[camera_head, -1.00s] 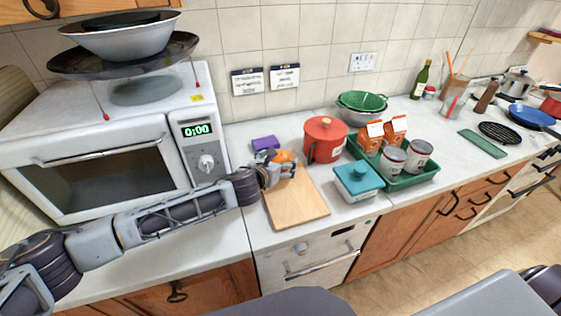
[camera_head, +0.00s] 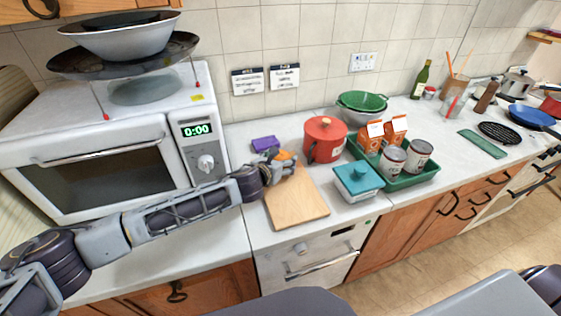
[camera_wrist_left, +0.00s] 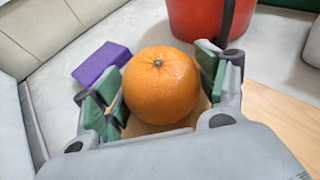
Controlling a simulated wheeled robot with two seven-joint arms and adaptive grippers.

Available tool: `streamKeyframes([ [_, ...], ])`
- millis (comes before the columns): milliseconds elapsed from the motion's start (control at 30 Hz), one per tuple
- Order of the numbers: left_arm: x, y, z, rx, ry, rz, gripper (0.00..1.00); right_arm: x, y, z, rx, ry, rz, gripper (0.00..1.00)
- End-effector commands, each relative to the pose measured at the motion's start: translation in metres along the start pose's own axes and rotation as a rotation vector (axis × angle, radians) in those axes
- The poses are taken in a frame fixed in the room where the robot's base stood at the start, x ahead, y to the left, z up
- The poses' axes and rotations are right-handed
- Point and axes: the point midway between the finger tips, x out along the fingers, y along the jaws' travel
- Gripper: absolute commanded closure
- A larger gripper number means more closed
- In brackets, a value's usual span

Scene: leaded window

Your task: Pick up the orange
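The orange (camera_wrist_left: 160,86) sits at the far end of the wooden cutting board (camera_head: 298,203). In the head view only a small part of the orange (camera_head: 286,155) shows behind my left gripper (camera_head: 282,167). In the left wrist view the orange lies between the two green-padded fingers of my left gripper (camera_wrist_left: 162,88). The fingers are spread on either side of it, and I see no clear grip on it. Its lower side is hidden by the gripper body. My right gripper is not in view.
A purple block (camera_head: 265,143) lies left of the orange. A red pot (camera_head: 325,139) stands close on the right, with a teal-lidded container (camera_head: 358,181) and a green tray (camera_head: 411,181) of cans and cartons beyond. The microwave (camera_head: 110,150) stands at the left.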

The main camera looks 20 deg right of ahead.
Motion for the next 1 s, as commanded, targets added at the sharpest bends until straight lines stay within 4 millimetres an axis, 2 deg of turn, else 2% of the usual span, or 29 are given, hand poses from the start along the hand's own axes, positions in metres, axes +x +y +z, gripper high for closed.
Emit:
streamKeyframes([
  [33,0.0,0.0,0.0,0.0,0.0,0.0,0.4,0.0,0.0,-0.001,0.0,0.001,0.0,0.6],
  [233,0.0,0.0,0.0,0.0,0.0,0.0,0.65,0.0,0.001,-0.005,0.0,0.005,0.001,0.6],
  [667,-0.003,0.0,0.008,0.001,-0.003,0.0,0.65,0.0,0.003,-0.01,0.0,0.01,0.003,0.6],
  [1000,-0.017,-0.002,0.043,0.002,-0.004,0.0,0.65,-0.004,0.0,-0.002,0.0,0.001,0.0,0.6],
])
